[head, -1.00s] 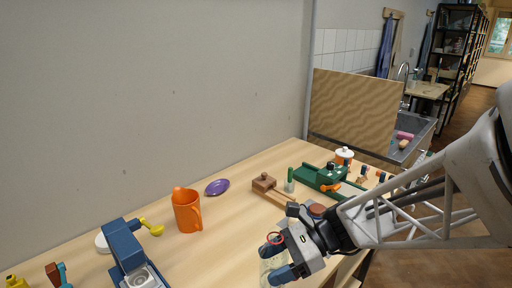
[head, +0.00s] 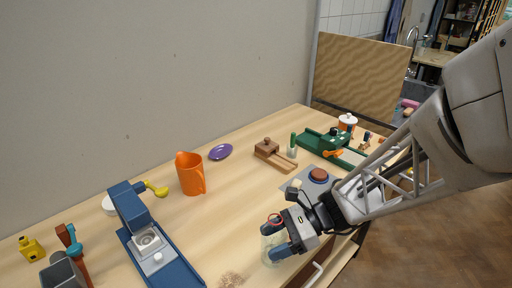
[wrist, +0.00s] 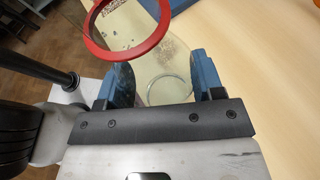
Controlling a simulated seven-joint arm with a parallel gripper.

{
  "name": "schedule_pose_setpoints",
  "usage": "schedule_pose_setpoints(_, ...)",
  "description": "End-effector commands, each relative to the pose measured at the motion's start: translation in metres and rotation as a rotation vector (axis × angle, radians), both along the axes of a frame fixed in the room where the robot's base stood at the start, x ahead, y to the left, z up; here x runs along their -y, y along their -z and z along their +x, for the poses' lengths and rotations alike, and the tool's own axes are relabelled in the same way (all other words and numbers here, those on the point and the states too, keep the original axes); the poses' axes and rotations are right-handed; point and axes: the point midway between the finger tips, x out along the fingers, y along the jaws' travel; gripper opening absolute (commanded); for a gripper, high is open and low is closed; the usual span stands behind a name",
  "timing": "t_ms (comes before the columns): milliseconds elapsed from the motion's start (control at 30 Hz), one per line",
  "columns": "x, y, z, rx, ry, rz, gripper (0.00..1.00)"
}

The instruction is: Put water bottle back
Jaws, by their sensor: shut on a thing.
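The water bottle (head: 268,246) is a clear, pale see-through vessel with a red ring (wrist: 133,48) at its top. My gripper (head: 275,237) is shut on it near the front edge of the wooden table. In the wrist view the blue fingers of my gripper (wrist: 164,82) lie on either side of the clear body, and the round base shows through it. The fingers hide part of the bottle in the head view. I cannot tell whether its base touches the table.
A blue machine (head: 160,255) stands left of the bottle, with an orange pitcher (head: 190,175) behind. A purple dish (head: 220,152), wooden block toy (head: 268,148), grey plate with brown disc (head: 318,174) and green toy (head: 325,141) stand farther back. A speckled patch (head: 234,280) marks the table front.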

Motion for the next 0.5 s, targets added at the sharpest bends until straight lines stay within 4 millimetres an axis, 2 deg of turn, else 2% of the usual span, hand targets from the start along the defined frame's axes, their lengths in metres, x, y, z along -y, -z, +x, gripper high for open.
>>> schedule_pose_setpoints(167,-0.005,0.001,0.013,0.000,-0.001,0.000,0.32)
schedule_pose_setpoints(500,-0.022,0.006,0.056,0.001,-0.001,0.000,0.32)
